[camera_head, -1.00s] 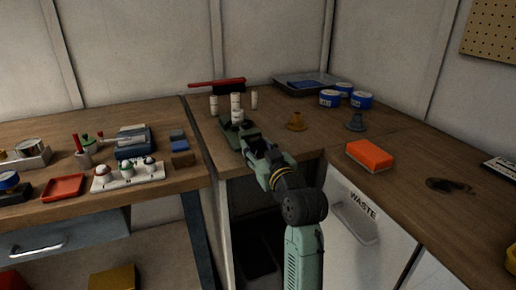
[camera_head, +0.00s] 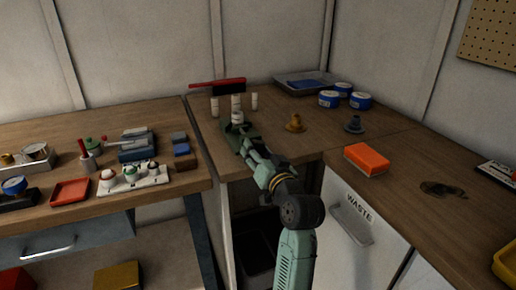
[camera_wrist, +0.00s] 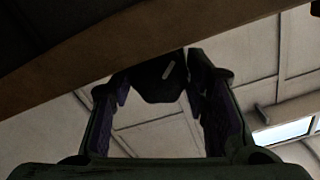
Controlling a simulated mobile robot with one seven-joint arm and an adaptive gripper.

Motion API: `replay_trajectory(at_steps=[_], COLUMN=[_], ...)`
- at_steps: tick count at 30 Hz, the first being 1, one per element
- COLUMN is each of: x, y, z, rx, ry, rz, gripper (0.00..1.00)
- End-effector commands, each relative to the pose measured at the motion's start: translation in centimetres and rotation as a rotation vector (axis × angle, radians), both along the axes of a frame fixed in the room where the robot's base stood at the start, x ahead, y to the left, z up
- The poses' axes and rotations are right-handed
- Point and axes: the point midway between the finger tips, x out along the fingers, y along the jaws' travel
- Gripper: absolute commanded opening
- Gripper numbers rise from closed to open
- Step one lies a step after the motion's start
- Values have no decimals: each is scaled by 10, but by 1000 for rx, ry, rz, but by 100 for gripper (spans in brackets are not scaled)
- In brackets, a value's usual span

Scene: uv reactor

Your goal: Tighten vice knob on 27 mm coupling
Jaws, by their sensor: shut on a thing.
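The green vice (camera_head: 231,132) stands at the front edge of the corner bench. A white cylindrical piece (camera_head: 236,103), seemingly the coupling, stands upright at the vice; whether it is clamped cannot be told. My gripper (camera_head: 246,148) reaches the vice's near side from the front. In the wrist view, the dark knob (camera_wrist: 160,82) with a pale mark sits between the two fingertips of my gripper (camera_wrist: 163,88), which is shut on it. In the head view the knob is hidden by my gripper. The wooden bench edge (camera_wrist: 130,38) crosses above the knob in the wrist view.
Blue-banded tins (camera_head: 329,99) stand near the tray (camera_head: 290,83).

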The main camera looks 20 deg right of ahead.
Motion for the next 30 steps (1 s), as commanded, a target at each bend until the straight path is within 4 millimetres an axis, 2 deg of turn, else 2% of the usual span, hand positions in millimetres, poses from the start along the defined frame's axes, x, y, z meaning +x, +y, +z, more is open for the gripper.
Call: replay_trajectory(at_steps=[18,19,22,30], x=[0,0,0,0], y=[0,0,0,0], z=[0,0,0,0], rx=[49,48,48,47], ry=[1,1,1,1], rz=[0,0,0,0], gripper=[15,44,51,51])
